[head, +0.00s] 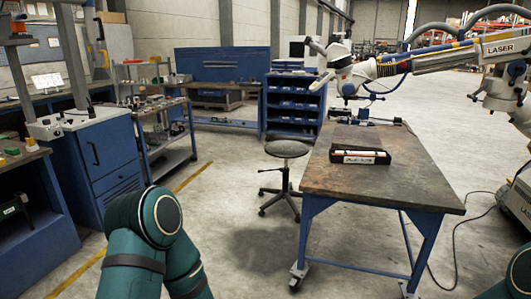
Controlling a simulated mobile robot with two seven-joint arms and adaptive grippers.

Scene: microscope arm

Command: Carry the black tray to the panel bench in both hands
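A black tray (381,160) sits on the dark worn top of a blue-legged table (390,190) to the right of centre. A long pale and orange item lies in the tray, and its front wall bears a white label. A bench with an upright blue panel (222,64) stands at the back, left of centre; I cannot tell for sure whether it is the panel bench. Teal links of my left arm fill the bottom left of the view. A small part of my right arm shows at the bottom right corner. Both grippers are out of view.
A round stool (287,149) stands left of the table. A microscope arm (440,55) reaches over the table from the right, with a cable on the floor. Blue cabinets and carts (108,160) line the left. Concrete floor (225,180) is clear between.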

